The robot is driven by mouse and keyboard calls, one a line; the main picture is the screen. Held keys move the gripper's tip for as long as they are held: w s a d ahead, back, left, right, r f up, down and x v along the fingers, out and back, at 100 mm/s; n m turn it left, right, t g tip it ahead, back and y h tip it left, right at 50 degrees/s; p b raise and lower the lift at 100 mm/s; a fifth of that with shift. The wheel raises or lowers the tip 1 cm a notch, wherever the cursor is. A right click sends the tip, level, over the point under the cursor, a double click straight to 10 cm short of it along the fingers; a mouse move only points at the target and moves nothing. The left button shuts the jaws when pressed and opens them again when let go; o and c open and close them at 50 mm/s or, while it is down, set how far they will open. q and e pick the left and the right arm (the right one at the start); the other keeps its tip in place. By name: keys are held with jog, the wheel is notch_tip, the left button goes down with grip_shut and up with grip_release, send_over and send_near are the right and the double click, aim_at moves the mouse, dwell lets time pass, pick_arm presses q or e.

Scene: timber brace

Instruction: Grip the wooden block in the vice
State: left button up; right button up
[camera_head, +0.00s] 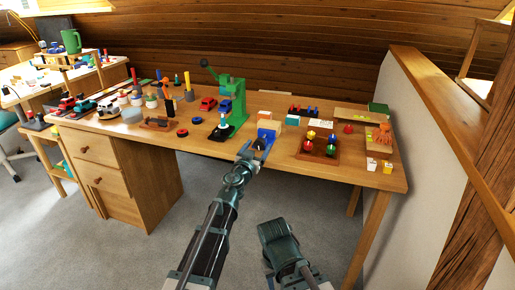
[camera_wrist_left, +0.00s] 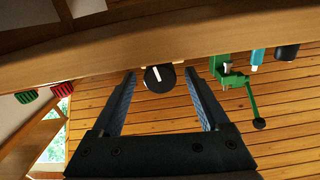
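A blue vice (camera_head: 265,134) stands at the table's front edge in the head view, with a pale wooden block (camera_head: 270,125) at its top. A round black knob with a white bar (camera_wrist_left: 158,77) shows at the table edge in the left wrist view. My left gripper (camera_head: 255,148) is right at the front of the vice. In the left wrist view its two fingers (camera_wrist_left: 163,90) are spread wide, one on each side of the knob, with gaps to it.
A green press (camera_head: 236,103) stands left of the vice and also shows in the left wrist view (camera_wrist_left: 229,75). A brown tray with coloured knobs (camera_head: 320,146) lies to the right. Toy cars and small parts fill the table (camera_head: 205,145) further left.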

pick_arm(q)
jog(key=v, duration=1.3)
jog(key=shift+s, duration=0.35)
jog(key=shift+a, duration=0.1)
